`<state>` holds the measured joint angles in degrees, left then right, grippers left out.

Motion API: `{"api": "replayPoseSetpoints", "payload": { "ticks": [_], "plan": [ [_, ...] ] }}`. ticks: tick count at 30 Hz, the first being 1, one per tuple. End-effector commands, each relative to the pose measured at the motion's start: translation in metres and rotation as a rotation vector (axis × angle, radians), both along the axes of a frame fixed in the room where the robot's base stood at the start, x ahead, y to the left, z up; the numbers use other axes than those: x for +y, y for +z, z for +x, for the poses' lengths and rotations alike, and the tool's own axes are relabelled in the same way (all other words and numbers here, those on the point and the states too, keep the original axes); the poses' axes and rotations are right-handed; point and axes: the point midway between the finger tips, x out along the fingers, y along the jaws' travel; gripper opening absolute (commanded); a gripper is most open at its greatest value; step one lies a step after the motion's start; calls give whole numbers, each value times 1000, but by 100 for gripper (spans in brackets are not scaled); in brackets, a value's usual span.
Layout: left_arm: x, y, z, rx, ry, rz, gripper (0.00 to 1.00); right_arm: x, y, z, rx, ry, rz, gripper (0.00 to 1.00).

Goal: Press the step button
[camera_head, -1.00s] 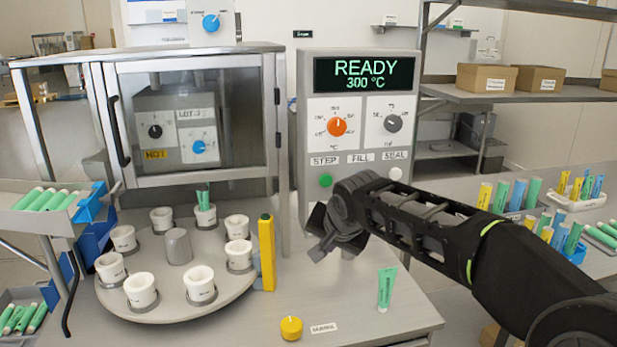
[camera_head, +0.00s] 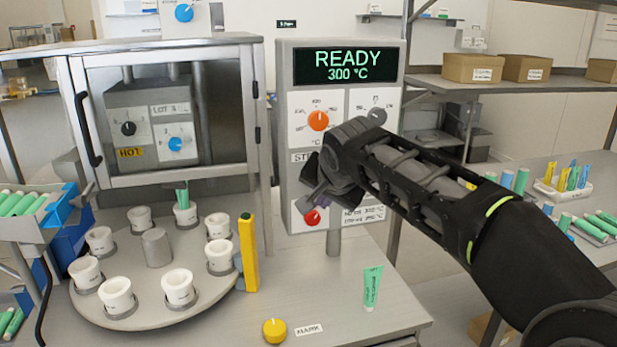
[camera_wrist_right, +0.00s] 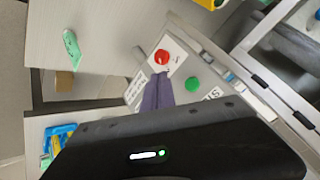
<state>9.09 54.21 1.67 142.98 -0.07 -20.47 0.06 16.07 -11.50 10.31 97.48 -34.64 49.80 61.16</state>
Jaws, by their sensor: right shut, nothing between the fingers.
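The control panel (camera_head: 286,180) reads READY 300 °C. In the head view its STEP label is partly covered by my right gripper (camera_head: 307,204), and the step button is hidden behind it. The right wrist view shows the green step button (camera_wrist_right: 193,84) beside the STEP label (camera_wrist_right: 213,94). There my right gripper (camera_wrist_right: 158,78) is shut and empty, with its fingertips between the red knob (camera_wrist_right: 161,57) and the green button, apart from the green button. Whether it touches the panel I cannot tell. My left gripper is not in view.
A turntable (camera_head: 130,318) with several white cups stands on the left, with a yellow post (camera_head: 248,253) at its edge. A green tube (camera_head: 372,288) and a yellow button (camera_head: 274,330) are at the front of the table. A glass-door cabinet (camera_head: 160,53) stands behind.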

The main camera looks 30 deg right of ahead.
Motion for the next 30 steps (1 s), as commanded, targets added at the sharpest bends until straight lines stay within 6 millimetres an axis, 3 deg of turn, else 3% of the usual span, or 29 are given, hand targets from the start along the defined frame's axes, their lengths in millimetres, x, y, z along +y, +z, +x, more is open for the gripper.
{"api": "replayPoseSetpoints", "payload": {
  "ticks": [12,18,30],
  "plan": [
    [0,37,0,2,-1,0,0,-17,3,49,5,1,1,0],
    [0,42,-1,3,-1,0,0,-23,1,67,2,1,0,0],
    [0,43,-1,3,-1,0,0,-26,-1,74,2,1,0,0]
  ]
}}
